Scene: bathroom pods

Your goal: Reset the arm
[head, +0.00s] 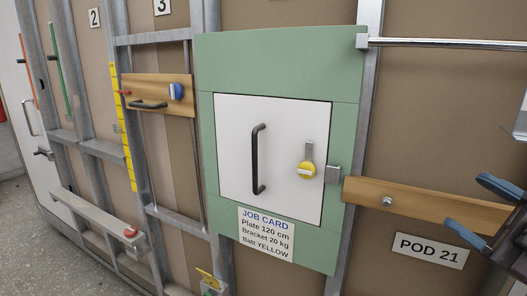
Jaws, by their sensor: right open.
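My right gripper (466,205) comes in at the right edge of the head view. Its two dark fingers with blue tips are spread apart and nothing shows between them. It is in front of the right end of a wooden board (418,203), above the POD 21 sign (429,250); whether it touches the board I cannot tell. Part of my right arm is cut off by the picture edge. My left gripper is not in view.
A metal rail (445,43) runs at the upper right. A board (150,90) with a blue knob (176,91) is left.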

